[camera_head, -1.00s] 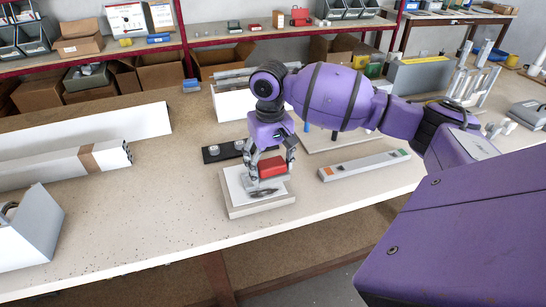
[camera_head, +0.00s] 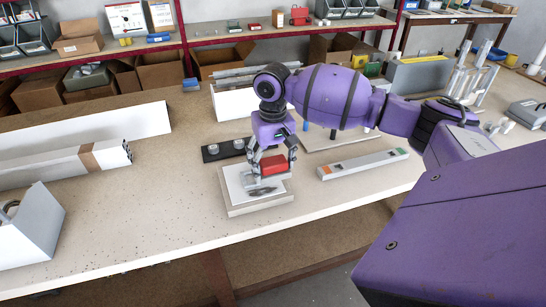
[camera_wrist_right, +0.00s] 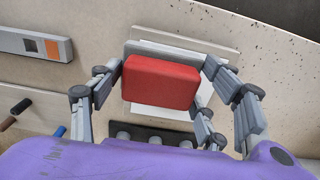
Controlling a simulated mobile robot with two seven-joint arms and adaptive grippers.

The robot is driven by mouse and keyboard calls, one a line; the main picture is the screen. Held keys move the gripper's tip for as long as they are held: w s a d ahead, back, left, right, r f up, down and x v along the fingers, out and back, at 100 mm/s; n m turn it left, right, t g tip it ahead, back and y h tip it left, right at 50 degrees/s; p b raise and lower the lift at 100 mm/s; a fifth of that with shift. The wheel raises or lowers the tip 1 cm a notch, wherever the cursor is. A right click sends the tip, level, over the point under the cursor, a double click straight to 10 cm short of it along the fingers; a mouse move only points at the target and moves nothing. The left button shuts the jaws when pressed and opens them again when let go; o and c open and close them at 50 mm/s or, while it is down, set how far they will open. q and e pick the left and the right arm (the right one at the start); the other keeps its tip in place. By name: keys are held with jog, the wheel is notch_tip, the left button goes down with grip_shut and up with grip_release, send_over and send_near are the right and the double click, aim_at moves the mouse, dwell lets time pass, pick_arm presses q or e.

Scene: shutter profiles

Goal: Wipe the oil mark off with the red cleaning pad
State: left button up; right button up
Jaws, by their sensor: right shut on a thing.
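My right gripper (camera_head: 270,172) is shut on the red cleaning pad (camera_head: 273,165), which has a grey lower part. The pad is over a white panel (camera_head: 233,180) on a pale board near the table's front edge. A dark, smeared oil mark (camera_head: 262,191) shows on the panel just in front of the pad. In the right wrist view the red pad (camera_wrist_right: 160,82) sits between the fingers and hides the mark. I cannot tell whether the pad touches the panel. My left gripper is not in view.
A black strip with round grey pieces (camera_head: 222,150) lies behind the board. A long grey bar with orange and green ends (camera_head: 362,164) lies to its right. White profiles (camera_head: 65,165) lie at the left. The table between them and the board is clear.

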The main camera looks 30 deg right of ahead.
aim_at(273, 191)
notch_tip(273, 191, down, 3)
jog(key=shift+r, duration=0.1)
jog(key=shift+f, duration=1.5)
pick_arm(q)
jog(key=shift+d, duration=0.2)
pick_arm(e)
jog(key=shift+f, duration=0.25)
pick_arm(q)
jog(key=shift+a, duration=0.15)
pick_arm(e)
jog(key=shift+f, duration=0.45)
jog(key=shift+a, duration=0.1)
jog(key=shift+w+a+r, duration=0.1)
jog(key=shift+w+a, duration=0.1)
jog(key=shift+a, duration=0.4)
jog(key=shift+w+a+r, duration=0.1)
jog(key=shift+w+a, duration=0.1)
jog(key=shift+a, duration=0.35)
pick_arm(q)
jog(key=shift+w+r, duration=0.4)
pick_arm(e)
jog(key=shift+a, duration=0.2)
